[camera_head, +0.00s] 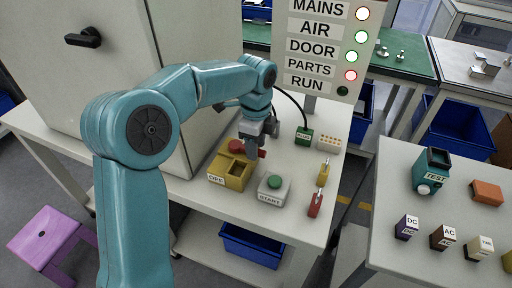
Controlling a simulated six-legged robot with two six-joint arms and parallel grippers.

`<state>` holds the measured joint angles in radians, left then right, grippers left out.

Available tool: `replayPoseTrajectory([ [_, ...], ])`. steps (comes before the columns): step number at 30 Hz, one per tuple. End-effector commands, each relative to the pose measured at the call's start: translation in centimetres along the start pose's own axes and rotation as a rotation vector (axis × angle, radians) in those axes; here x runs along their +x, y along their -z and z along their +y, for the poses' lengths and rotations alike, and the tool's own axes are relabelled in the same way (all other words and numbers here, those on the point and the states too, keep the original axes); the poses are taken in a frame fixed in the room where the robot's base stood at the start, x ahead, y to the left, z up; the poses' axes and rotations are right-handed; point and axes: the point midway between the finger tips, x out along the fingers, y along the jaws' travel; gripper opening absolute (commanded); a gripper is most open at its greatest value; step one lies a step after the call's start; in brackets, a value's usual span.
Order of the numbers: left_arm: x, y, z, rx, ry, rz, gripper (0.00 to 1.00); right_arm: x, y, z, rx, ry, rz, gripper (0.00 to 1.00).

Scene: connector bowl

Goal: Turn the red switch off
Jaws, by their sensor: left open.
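A yellow switch box (229,172) marked OFF sits on the white bench, with a red switch part (238,146) showing at its back. More red shows just right of my gripper's fingers. My left gripper (252,148) is open and points down at the back right of the box, right beside the red part. The fingers hide some of the red part, and I cannot tell whether they touch it. My right gripper is not in view.
A grey START box (273,190) with a green button stands right of the switch box. A red-handled piece (315,203), a yellow-handled piece (323,173) and a green plug (304,135) are farther right. A sign panel (324,47) with lamps and a grey cabinet (110,70) stand behind.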

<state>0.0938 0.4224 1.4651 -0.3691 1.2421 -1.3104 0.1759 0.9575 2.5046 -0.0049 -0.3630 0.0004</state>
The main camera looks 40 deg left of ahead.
Motion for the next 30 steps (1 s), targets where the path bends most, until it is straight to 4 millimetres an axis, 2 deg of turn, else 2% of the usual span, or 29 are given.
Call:
replayPoseTrajectory([
  [10,0.56,0.00,-0.13,0.000,0.000,0.000,0.45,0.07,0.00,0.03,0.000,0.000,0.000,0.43],
  [11,0.55,0.00,-0.13,0.000,0.000,0.000,0.38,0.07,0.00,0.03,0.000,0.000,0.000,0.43],
  [12,0.55,0.00,-0.13,0.000,0.000,0.000,0.25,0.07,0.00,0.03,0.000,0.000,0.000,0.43],
  [14,0.54,0.00,-0.13,0.000,0.000,0.000,0.06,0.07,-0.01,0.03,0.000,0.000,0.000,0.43],
  [15,0.53,0.00,-0.12,0.000,0.000,0.000,0.00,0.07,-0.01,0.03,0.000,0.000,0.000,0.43],
  [23,0.48,0.00,-0.06,0.009,0.000,0.000,0.00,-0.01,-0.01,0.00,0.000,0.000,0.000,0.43],
  [30,0.37,-0.04,0.49,0.095,-0.001,0.000,0.00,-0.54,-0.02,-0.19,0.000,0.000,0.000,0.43],
])
